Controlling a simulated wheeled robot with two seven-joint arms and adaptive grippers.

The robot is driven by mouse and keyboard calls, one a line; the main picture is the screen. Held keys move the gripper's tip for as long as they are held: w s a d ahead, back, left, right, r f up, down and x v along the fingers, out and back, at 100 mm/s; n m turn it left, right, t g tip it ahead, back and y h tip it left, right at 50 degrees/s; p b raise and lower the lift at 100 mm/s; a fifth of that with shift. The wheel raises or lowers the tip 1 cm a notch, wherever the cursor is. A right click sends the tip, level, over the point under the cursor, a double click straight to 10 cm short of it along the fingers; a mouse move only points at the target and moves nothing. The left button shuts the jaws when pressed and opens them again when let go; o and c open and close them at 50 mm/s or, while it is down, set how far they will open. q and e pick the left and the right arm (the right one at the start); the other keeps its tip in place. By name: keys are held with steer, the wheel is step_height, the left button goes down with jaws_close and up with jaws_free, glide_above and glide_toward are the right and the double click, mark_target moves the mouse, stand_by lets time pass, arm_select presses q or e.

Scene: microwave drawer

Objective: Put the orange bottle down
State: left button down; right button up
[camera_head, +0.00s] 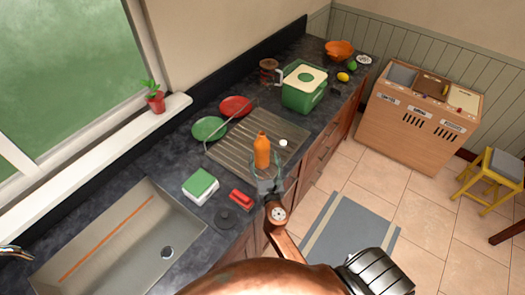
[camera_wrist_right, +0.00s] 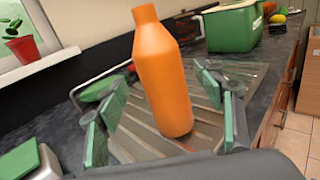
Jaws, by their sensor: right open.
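The orange bottle (camera_head: 262,150) stands upright on the ribbed drainboard (camera_head: 228,153) beside the sink. It also shows in the right wrist view (camera_wrist_right: 163,75), slightly tilted in the picture, with its base on the grooved metal. My right gripper (camera_head: 266,172) is at the bottle's near side. In the right wrist view its green-padded fingers (camera_wrist_right: 166,112) are spread wide on both sides of the bottle, with gaps between pads and bottle. My left gripper is not in view.
The sink (camera_head: 110,243) lies at left. A green-white sponge box (camera_head: 201,186), a red item (camera_head: 242,198) and a dark round lid (camera_head: 226,217) sit near the gripper. Red (camera_head: 235,106) and green (camera_head: 209,128) plates stand behind the bottle. A green container (camera_head: 303,88) stands further along the counter.

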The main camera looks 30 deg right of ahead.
steer(key=v, duration=0.6)
steer(key=shift+b, duration=0.3)
